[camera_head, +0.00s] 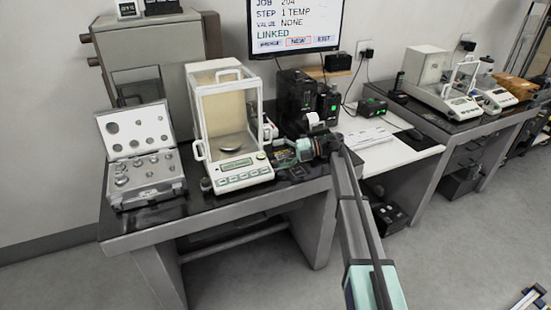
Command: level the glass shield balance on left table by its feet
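The glass shield balance (196,122) stands on the left table (225,203). It has clear glass walls with white handles, a round pan (232,143) inside, and a white front panel with a green display (236,164). A dark foot (206,184) shows at its front left corner. The other feet are hidden or too small to make out. My gripper (280,159) is low beside the balance's front right corner, pointing left towards it. Whether it touches the balance or a foot I cannot tell. Its fingers are dark against the dark tabletop, so their opening is unclear.
An open case of weights (148,193) stands left of the balance. Black devices (296,98) and a small printer stand behind my gripper. A monitor (296,24) hangs above. A white desk (385,152) and another table with balances (452,100) are at the right.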

